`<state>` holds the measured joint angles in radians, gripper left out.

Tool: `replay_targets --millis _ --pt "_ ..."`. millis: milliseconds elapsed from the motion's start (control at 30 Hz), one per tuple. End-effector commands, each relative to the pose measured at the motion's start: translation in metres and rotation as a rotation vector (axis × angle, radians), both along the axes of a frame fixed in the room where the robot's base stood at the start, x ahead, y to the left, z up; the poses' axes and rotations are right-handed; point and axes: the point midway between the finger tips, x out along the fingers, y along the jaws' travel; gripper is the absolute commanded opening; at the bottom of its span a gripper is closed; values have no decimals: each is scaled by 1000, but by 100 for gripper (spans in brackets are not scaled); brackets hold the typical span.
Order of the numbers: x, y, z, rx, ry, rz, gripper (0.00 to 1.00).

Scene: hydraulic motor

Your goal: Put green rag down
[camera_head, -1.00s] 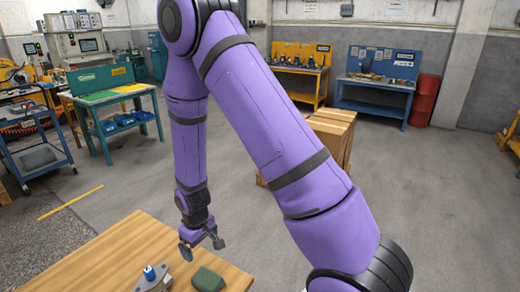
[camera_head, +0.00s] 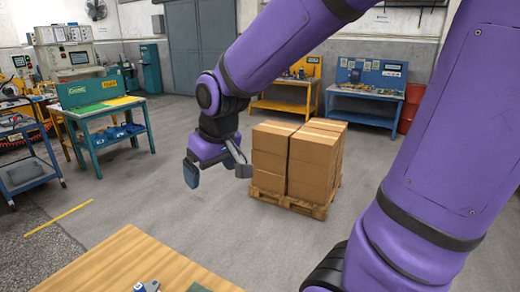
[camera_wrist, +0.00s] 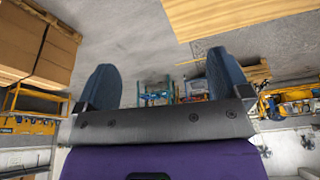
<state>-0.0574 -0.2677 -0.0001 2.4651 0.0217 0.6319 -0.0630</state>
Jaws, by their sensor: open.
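The green rag (camera_head: 199,288) lies on the wooden table (camera_head: 128,255). Only its top edge shows at the bottom of the head view. My gripper (camera_head: 217,172) is open and empty, well above and beyond the table's far edge, apart from the rag. In the wrist view its two blue-grey fingers (camera_wrist: 162,85) stand wide apart with nothing between them. A part of the wooden table shows at the top of the wrist view (camera_wrist: 240,12). The rag does not show in the wrist view.
A grey and blue motor part (camera_head: 147,286) sits on the table left of the rag. Cardboard boxes (camera_head: 310,165) on a pallet stand on the floor right of my gripper. A teal workbench (camera_head: 104,115) stands at the left. The floor between is clear.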

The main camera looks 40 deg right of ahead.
Motion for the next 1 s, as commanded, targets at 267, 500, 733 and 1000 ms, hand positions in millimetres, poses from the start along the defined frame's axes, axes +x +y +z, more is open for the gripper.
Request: replay_targets --millis 267,500,733,1000 --pt "-66 -12 54 8 -85 -55 95" --pt "-114 -18 78 11 -135 -91 95" --pt "-131 -20 83 12 -149 -106 95" --pt "-131 -20 83 12 -149 -106 95"
